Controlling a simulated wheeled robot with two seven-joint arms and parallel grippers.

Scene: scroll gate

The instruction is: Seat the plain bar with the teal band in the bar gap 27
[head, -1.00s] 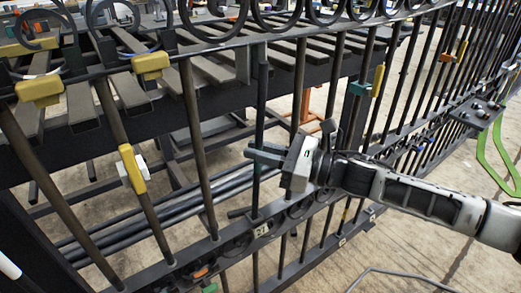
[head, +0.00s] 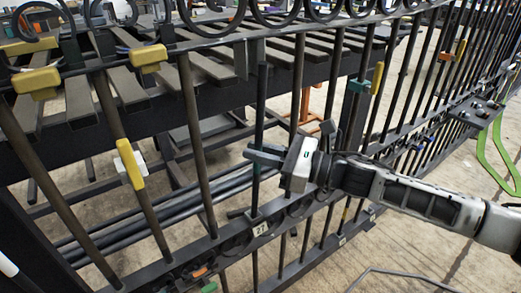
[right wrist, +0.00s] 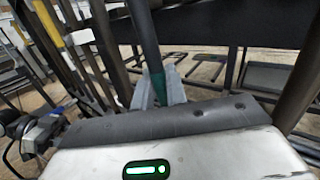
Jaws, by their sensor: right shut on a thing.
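A plain dark bar (head: 260,110) stands nearly upright in the gate's row of bars. My right gripper (head: 264,155) is shut around its middle. In the right wrist view the bar (right wrist: 146,40) rises between the gripper fingers (right wrist: 158,92), and its teal band (right wrist: 157,82) shows at the fingers. The tag 27 (head: 260,229) is on the lower rail (head: 225,246), close below the bar's lower end. The bar's top is close to the upper rail (head: 222,42). I cannot tell whether either end is inside its socket. My left gripper is not in view.
Fixed bars (head: 197,140) stand to the left, and more to the right. Yellow clamps (head: 130,163) sit on the left part of the gate. A slatted bench (head: 190,75) is behind. A green frame (head: 490,150) stands at far right.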

